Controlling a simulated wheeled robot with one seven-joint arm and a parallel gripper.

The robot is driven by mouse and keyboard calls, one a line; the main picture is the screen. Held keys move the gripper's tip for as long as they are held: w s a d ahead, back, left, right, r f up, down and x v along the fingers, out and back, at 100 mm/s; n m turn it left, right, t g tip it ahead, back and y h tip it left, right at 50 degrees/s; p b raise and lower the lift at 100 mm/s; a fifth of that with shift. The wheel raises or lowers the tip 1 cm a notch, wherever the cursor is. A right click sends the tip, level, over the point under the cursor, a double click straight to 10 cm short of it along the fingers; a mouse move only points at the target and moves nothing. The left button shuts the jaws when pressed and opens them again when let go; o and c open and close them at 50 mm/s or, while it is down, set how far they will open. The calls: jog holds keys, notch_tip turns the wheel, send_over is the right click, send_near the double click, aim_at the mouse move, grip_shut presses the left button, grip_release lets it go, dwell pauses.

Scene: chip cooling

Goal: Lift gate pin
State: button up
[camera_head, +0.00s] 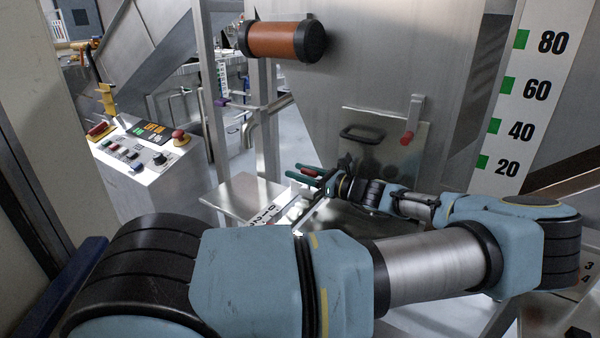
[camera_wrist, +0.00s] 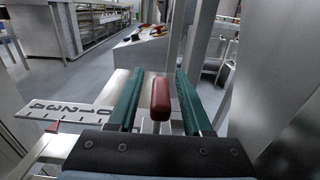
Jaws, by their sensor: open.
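A red handle (camera_wrist: 160,98) on a short pale stem, which may be the gate pin, stands between the two green fingers of my gripper (camera_wrist: 160,78) in the wrist view. The fingers are open on both sides of it; a gap shows on the left, and the right finger is very close. In the head view my gripper (camera_head: 308,175) points left, and only a small bit of red shows between its fingers. Another red handle (camera_head: 408,138) hangs on a grey bracket at the upper right of the gate plate (camera_head: 425,150).
A numbered scale strip (camera_wrist: 62,122) with a red pointer lies left of my gripper in the wrist view. A metal shelf (camera_head: 235,195) is below it in the head view. A black handle (camera_head: 362,133), an orange cylinder (camera_head: 280,41) and a control console (camera_head: 155,160) stand around.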

jog(key=b+v, duration=0.3)
jog(key=v, duration=0.7)
jog(key=shift+f+b, duration=0.1)
jog(key=shift+b, duration=0.3)
jog(key=shift+s+d, duration=0.3)
